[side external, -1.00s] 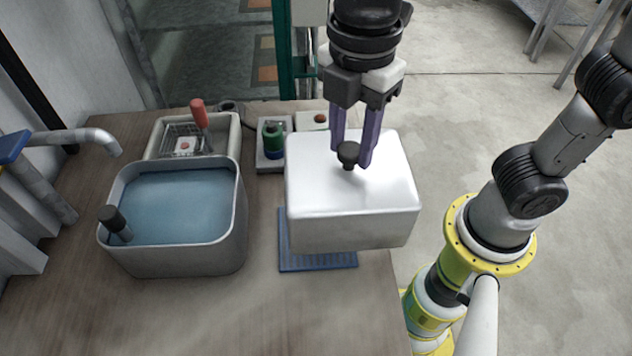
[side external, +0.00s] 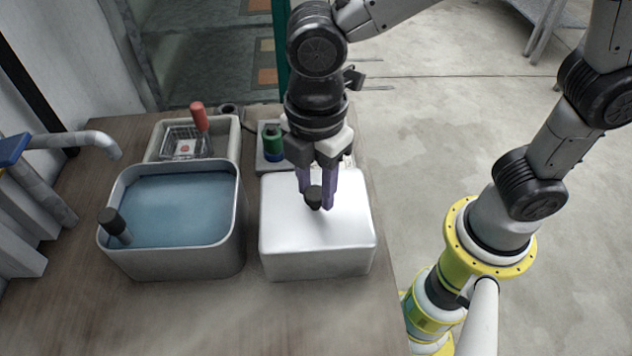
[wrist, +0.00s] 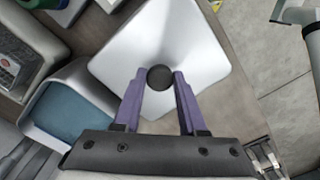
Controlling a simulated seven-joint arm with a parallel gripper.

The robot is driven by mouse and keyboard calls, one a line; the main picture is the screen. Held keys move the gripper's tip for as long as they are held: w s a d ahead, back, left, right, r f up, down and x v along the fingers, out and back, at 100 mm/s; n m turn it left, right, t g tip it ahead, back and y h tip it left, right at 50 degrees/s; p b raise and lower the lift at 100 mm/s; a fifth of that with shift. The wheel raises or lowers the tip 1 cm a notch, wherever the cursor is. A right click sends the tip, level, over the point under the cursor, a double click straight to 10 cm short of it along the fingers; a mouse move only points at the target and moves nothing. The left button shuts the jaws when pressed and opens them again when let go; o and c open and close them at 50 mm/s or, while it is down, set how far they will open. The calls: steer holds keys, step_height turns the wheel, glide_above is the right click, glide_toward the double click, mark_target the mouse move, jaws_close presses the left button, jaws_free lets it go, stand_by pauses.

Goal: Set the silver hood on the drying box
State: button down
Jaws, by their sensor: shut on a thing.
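The silver hood (side external: 315,245) is a pale rounded box with a black knob on top. It is level, to the right of the water tub, over the spot of the blue ribbed base, which it now hides. I cannot tell whether the hood rests fully or hangs slightly above. My gripper (side external: 316,200) points down and its purple fingers are shut on the knob. In the wrist view the fingers flank the black knob (wrist: 160,78) at the middle of the hood (wrist: 150,40). No separate drying box can be made out.
A water-filled grey tub (side external: 175,245) with a black-handled tool stands close left of the hood. Behind are a tray (side external: 235,140) with a wire basket and a red handle, and a green-topped device (side external: 271,142). The bench's right edge is near the hood; its front is clear.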

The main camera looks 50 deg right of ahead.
steer(key=shift+f, duration=0.2)
steer(key=shift+c, duration=2.3)
jaws_free()
step_height(320, 180, up, 14)
steer(key=s+d+f+m+t, duration=0.2)
steer(key=d+m, duration=0.4)
steer(key=d, duration=0.1)
steer(key=s+d+f+m+t, duration=0.1)
steer(key=s+d+f+m, duration=0.2)
steer(key=d+m, duration=0.3)
steer(key=s+d+f+m+t, duration=0.2)
steer(key=d+m, duration=0.4)
steer(key=d, duration=0.3)
steer(key=shift+s+f+t, duration=0.15)
steer(key=shift+s+t, duration=0.15)
steer(key=shift+s, duration=0.05)
steer(key=shift+o, duration=0.4)
